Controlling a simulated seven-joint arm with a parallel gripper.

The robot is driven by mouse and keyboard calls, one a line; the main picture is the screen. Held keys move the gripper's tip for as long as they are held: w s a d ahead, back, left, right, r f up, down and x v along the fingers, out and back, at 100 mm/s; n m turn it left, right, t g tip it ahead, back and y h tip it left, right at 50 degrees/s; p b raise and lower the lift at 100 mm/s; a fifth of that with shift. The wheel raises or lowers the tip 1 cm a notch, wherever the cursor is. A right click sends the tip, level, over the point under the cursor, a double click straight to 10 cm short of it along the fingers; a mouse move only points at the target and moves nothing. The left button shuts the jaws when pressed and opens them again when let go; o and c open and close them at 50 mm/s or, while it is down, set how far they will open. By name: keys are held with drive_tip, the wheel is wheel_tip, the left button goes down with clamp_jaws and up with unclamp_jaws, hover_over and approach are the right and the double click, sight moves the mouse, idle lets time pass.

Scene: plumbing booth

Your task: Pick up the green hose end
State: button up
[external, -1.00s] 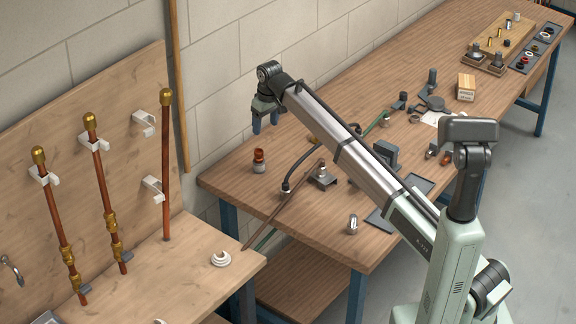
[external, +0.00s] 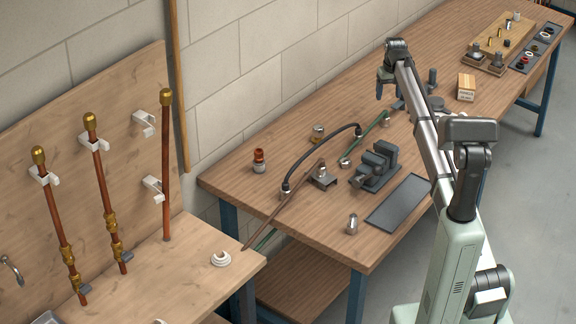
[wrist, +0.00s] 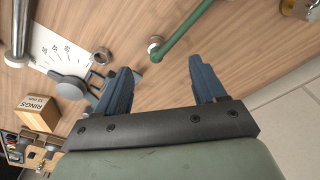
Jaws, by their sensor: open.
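The green hose (external: 365,138) lies on the wooden workbench, running diagonally with a pale metallic fitting at each end. In the wrist view the green hose (wrist: 185,27) enters from the top edge, and its near end (wrist: 155,49) with a silvery collar lies just beyond my fingertips. My gripper (wrist: 163,66) is open and empty, with the hose end between the lines of its two blue fingers, apart from them. In the external view my gripper (external: 386,90) hangs above the bench near the far end of the hose.
A black hose (external: 318,148) arches left of the green hose. A dark vise (external: 375,165) stands to its right, beside a dark mat (external: 398,202).

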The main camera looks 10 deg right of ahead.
sight(386, 111)
drive_tip(key=shift+n, duration=0.5)
drive_tip(key=w+f, duration=0.1)
drive_tip(key=f, duration=0.1)
drive_tip(key=w+f, duration=0.1)
drive_tip(key=f, duration=0.2)
drive_tip(key=w+d+f, duration=0.1)
drive_tip(key=f, duration=0.2)
drive_tip(key=shift+f, duration=0.1)
drive_tip(key=shift+w+a+f, duration=0.1)
drive_tip(key=shift+w+f, duration=0.1)
drive_tip(key=shift+f, duration=0.7)
drive_tip(key=shift+w+f, duration=0.25)
drive_tip(key=shift+f, duration=0.65)
drive_tip(key=shift+w+a+f, duration=0.1)
drive_tip(key=shift+w+f, duration=0.1)
drive_tip(key=shift+f, duration=0.7)
drive_tip(key=c, duration=1.2)
drive_tip(key=shift+o, duration=0.2)
drive_tip(key=shift+r, duration=0.1)
